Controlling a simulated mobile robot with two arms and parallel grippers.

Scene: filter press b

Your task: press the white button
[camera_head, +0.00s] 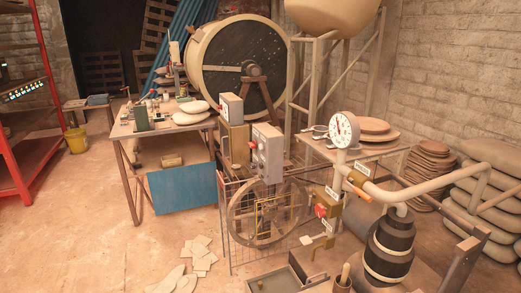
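A grey control box (267,152) stands in the middle of the view, above the wire guard. It has small controls on its faces, with a red one (252,146) at its left side. A smaller grey box (231,107) stands behind it to the left, also with a small red part. The controls are too small for me to tell which one is a white button. Neither of my grippers shows in this view.
A handwheel (268,212) sits behind a wire mesh guard below the control box. A pressure gauge (343,129) and a thick pipe (420,188) stand at right. A cluttered table (139,131) is at left. Open floor (90,225) lies at front left.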

